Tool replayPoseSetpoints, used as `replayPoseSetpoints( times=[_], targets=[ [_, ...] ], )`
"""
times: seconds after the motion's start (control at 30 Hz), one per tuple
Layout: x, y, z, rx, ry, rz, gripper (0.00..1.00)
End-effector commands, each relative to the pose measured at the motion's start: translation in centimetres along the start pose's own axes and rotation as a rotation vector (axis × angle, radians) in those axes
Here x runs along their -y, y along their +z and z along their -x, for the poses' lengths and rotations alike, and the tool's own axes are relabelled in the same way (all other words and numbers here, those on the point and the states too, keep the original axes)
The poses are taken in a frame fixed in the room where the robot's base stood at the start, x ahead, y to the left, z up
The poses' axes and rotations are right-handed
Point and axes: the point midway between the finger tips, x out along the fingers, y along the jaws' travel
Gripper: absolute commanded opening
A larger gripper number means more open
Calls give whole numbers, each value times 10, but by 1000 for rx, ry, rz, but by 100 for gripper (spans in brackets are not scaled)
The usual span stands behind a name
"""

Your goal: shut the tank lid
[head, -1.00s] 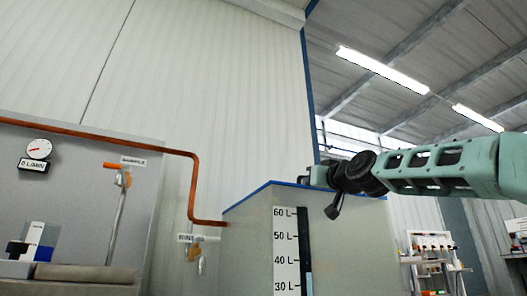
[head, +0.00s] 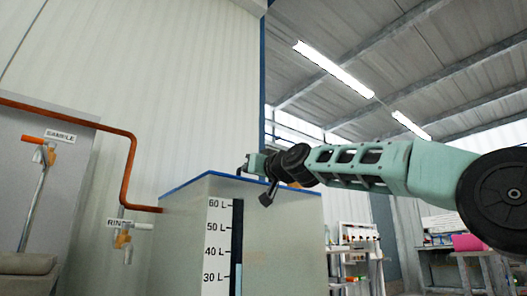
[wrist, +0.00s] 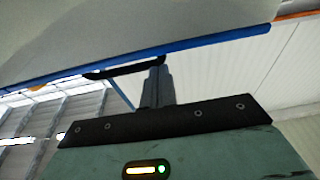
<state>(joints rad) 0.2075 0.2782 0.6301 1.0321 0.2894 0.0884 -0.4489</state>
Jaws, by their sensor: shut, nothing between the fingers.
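The tank (head: 280,240) is a grey box with a litre scale on its front. Its blue-edged top (head: 185,184) runs level along the upper rim in the head view; no raised lid shows there. In the wrist view a grey panel with a blue edge (wrist: 205,43) fills the top, with a black handle (wrist: 120,70) along that edge. I cannot tell whether this panel is the lid. My gripper (head: 246,166) is at the tank's top edge. In the wrist view its fingers (wrist: 157,70) are shut and empty, close by the handle's end; contact cannot be told.
A copper pipe (head: 128,165) runs down to the left side of the tank. A rinse tap (head: 123,238) and a sample tap (head: 40,155) are at the left. Shelves (head: 357,250) and a workbench (head: 465,262) stand behind at the right.

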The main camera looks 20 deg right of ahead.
Motion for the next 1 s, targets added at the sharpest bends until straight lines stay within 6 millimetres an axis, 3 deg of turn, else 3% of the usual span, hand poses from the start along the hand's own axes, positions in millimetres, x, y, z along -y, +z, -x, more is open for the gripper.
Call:
replayPoseSetpoints(
  times=[0.03, 0.13, 0.7, 1.0],
  targets=[
    [1, -13, -3, -4, 0, 1, 0],
    [2, -25, -5, -9, 1, 1, 0],
    [0, -9, 67, -16, 7, 4, 0],
    [1, -9, 92, -15, 4, 3, 0]
  ],
)
